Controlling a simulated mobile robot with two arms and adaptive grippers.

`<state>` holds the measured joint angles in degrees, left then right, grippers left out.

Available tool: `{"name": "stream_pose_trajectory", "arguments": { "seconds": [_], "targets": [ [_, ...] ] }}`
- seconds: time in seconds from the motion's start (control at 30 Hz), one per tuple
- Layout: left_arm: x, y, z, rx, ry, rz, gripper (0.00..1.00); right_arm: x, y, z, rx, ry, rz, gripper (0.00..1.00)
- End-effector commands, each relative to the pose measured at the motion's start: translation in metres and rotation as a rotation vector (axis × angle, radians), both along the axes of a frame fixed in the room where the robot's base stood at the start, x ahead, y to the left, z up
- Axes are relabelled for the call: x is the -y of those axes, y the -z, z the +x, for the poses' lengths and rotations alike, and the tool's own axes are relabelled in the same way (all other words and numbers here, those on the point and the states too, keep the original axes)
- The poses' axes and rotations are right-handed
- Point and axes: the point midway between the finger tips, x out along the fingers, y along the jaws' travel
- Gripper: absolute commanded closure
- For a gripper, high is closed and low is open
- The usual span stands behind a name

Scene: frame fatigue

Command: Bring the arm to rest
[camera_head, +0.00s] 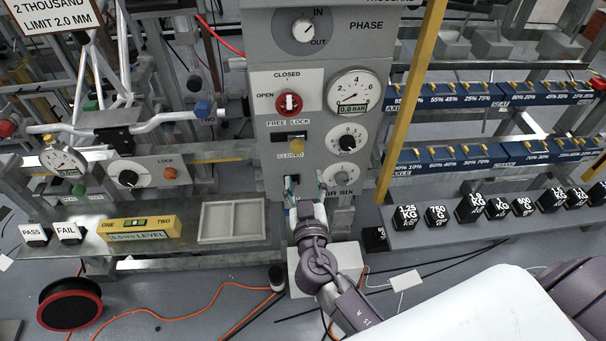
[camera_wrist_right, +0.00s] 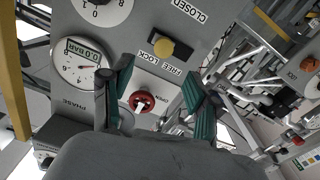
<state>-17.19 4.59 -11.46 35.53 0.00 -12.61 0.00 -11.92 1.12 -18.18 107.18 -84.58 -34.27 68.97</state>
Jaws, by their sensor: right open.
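My right arm (camera_head: 322,262) reaches up from the lower middle of the head view to the grey control panel (camera_head: 263,215). My right gripper (camera_head: 306,182) is at the panel's lower part, below the yellow button (camera_head: 296,146), its two green-padded fingers apart. In the right wrist view the gripper (camera_wrist_right: 157,82) is open, with nothing held between its fingers. The red knob (camera_wrist_right: 141,102) shows between the fingers, behind them, and the yellow button (camera_wrist_right: 163,47) shows above it. I cannot tell whether a fingertip touches the panel. My left gripper is not in view.
A yellow upright bar (camera_head: 412,95) stands right of the panel. Several black weights (camera_head: 437,215) line a shelf at right. A grey tray (camera_head: 231,221) and a yellow level (camera_head: 139,227) lie at left. Orange cables (camera_head: 215,306) and a red-black reel (camera_head: 69,305) lie on the floor.

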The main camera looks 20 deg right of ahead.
Motion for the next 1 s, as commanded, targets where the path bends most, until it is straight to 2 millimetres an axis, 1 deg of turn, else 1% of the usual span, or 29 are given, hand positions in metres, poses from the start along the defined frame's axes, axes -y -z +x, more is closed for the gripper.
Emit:
{"name": "stream_pose_trajectory", "arguments": {
  "seconds": [0.43, 0.5, 0.57, 0.67, 0.7, 0.77, 0.8, 0.87, 0.9, 0.97, 1.0],
  "targets": [
    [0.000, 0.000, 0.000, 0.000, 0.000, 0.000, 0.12, 0.000, 0.001, 0.000, -0.002, -0.001, 0.000, 0.40],
    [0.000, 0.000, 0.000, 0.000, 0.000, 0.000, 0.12, -0.001, 0.009, 0.000, -0.021, -0.005, -0.002, 0.40],
    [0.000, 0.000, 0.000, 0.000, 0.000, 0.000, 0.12, -0.002, 0.025, 0.000, -0.060, -0.014, -0.008, 0.40],
    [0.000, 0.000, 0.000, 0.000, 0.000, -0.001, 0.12, -0.004, 0.075, -0.005, -0.183, -0.042, -0.019, 0.40],
    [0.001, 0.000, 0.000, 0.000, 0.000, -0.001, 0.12, -0.005, 0.102, -0.009, -0.248, -0.059, -0.025, 0.40],
    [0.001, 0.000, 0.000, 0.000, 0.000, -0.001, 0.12, -0.006, 0.147, -0.020, -0.356, -0.084, -0.030, 0.40],
    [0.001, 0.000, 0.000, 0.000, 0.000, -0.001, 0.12, -0.006, 0.177, -0.030, -0.429, -0.104, -0.033, 0.40],
    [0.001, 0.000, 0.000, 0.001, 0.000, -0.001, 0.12, -0.006, 0.220, -0.048, -0.535, -0.131, -0.033, 0.40],
    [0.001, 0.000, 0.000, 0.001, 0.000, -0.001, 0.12, -0.005, 0.247, -0.062, -0.603, -0.148, -0.032, 0.40],
    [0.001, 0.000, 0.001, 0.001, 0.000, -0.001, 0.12, -0.004, 0.287, -0.086, -0.703, -0.175, -0.025, 0.40],
    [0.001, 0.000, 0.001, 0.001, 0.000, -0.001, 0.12, -0.002, 0.312, -0.103, -0.770, -0.190, -0.018, 0.40]
  ]
}}
